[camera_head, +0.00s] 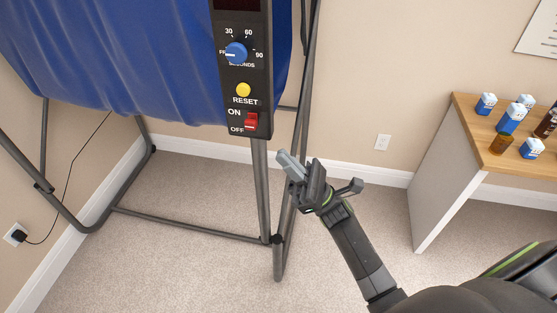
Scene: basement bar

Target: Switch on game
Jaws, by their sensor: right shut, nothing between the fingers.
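The game's black control panel (243,84) hangs at the upper middle, in front of blue fabric (110,55). Near its bottom is a red rocker switch (251,122), between the words ON and OFF. Above it are a yellow RESET button (243,90) and a blue knob (236,53) marked in seconds. My right gripper (288,164) is shut and empty. It is in the picture below and to the right of the red switch, apart from it, with fingers pointing up and left. My left gripper is not in view.
The game's grey metal frame (190,226) stands on the carpet, one leg close to my right gripper. A wooden-topped table (470,130) at the right holds several small cartons (511,118) and brown bottles (501,144). A black plug (18,236) is in the left wall outlet.

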